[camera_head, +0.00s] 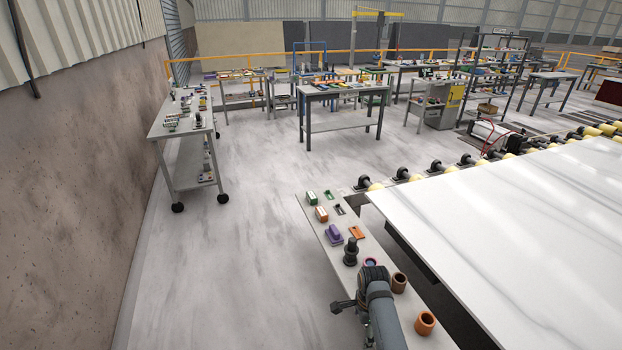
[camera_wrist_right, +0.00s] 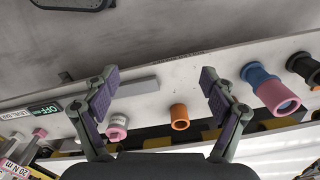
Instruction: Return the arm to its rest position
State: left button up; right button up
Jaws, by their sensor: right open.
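My right arm (camera_head: 382,312) comes in from the bottom of the head view, over the narrow side shelf beside the stone slab. My right gripper (camera_head: 345,306) is partly hidden by its own wrist there. In the right wrist view my right gripper (camera_wrist_right: 158,88) is open, its two fingers wide apart with nothing held between them. My left gripper is not in view.
The narrow shelf (camera_head: 313,213) carries colored blocks, an orange cup (camera_head: 425,322) and a brown cup (camera_head: 399,282). The white slab (camera_head: 510,215) lies on rollers to the right. A wheeled table (camera_head: 172,124) stands at the left wall. The floor (camera_head: 225,270) left of the shelf is clear.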

jog(key=s+d+f+n+b, duration=0.25)
jog(key=s+f, duration=0.45)
jog(key=f, duration=0.4)
jog(key=s+d+f+n+b, duration=0.2)
jog(key=s+f+n+b, duration=0.3)
jog(key=f, duration=0.6)
jog(key=s+d+f+n+b, duration=0.1)
jog(key=s+d+f+n, duration=0.15)
jog(key=s+f, duration=0.7)
pick_arm(q)
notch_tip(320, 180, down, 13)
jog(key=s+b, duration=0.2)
jog(key=b, duration=0.2)
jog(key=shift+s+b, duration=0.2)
jog(key=shift+b, duration=0.1)
pick_arm(e)
jog(key=s+d+f+n, duration=0.3)
jog(key=s+f, duration=0.3)
jog(key=s, duration=0.3)
jog(key=s+d+f+n+t, duration=0.1)
jog(key=s+d+f+n, duration=0.2)
jog(key=s+f, duration=0.4)
jog(key=s+n, duration=0.1)
jog(key=s, duration=0.2)
jog(key=shift+f+h, duration=0.25)
jog(key=shift+h, duration=0.15)
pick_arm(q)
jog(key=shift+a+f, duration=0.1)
pick_arm(e)
jog(key=shift+s, duration=0.15)
